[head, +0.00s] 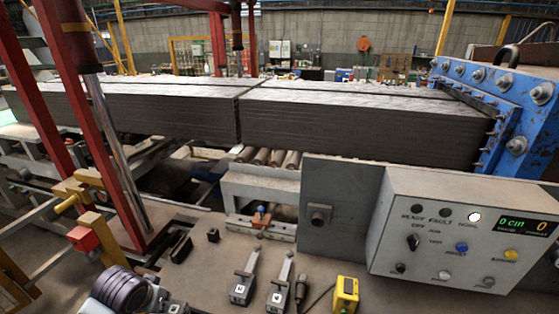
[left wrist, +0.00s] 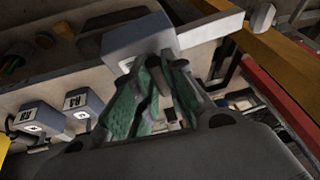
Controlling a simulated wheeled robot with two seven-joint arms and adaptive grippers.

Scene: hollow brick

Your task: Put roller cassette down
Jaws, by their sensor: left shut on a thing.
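My left gripper (head: 168,303) is at the bottom left of the head view, low over the bench front, mostly cut off by the frame edge. In the left wrist view, its green-padded fingers (left wrist: 155,92) are shut on a pale grey block-like piece (left wrist: 122,42), which I take for the roller cassette. No rollers show on it, and its far side is hidden. I cannot tell whether it touches the surface below. My right gripper is not in view.
Two grey labelled handle-like pieces (head: 243,284) (head: 279,286) lie on the bench (head: 215,270). A yellow device (head: 346,294) and a control box (head: 455,235) are to the right. A red post (head: 85,110) rises at left. Long grey brick columns (head: 360,125) lie behind.

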